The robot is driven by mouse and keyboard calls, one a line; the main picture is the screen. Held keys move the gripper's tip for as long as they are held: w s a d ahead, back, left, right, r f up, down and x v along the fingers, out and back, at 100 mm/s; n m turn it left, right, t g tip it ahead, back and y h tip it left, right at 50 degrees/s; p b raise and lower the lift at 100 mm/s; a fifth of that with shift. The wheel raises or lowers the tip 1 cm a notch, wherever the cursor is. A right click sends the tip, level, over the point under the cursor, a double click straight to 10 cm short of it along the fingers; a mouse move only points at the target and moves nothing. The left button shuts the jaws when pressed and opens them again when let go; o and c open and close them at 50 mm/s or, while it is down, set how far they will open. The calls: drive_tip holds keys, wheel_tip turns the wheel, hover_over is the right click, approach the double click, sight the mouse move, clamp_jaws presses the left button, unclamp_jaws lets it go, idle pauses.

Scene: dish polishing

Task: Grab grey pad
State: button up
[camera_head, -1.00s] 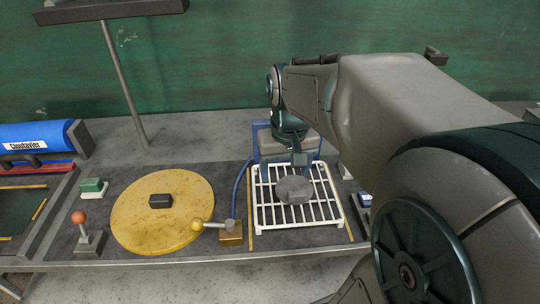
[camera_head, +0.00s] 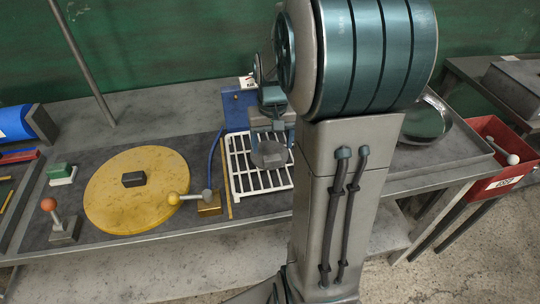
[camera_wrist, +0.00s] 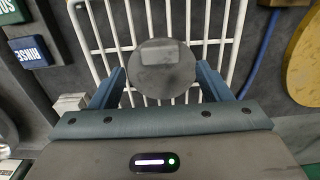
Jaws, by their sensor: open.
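The grey pad (camera_head: 270,155) is a round, dark grey disc on the white wire rack (camera_head: 262,188). In the wrist view the pad (camera_wrist: 161,72) shows from above, with a lighter grey block on its face. My gripper (camera_wrist: 162,72) is open, with one finger at the left and one at the right of the pad. A narrow gap shows between each fingertip and the disc's edge. In the head view my gripper (camera_head: 270,135) is over the rear part of the rack, partly hidden by my arm. Its height above the pad is hard to tell.
A yellow turntable (camera_head: 115,205) with a dark block (camera_head: 134,179) lies to the left. A yellow-knobbed lever (camera_head: 190,200) and a blue hose (camera_head: 213,160) stand beside the rack. A red bin (camera_head: 505,150) and a round metal dish (camera_head: 425,120) are at the right.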

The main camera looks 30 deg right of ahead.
sight(272, 156)
wheel_tip(272, 156, down, 5)
drive_tip(key=shift+w+f+p, duration=0.1)
drive_tip(key=shift+p, duration=0.25)
drive_tip(key=shift+c, duration=0.3)
drive_tip(key=c, duration=1)
drive_tip(key=shift+c, duration=0.2)
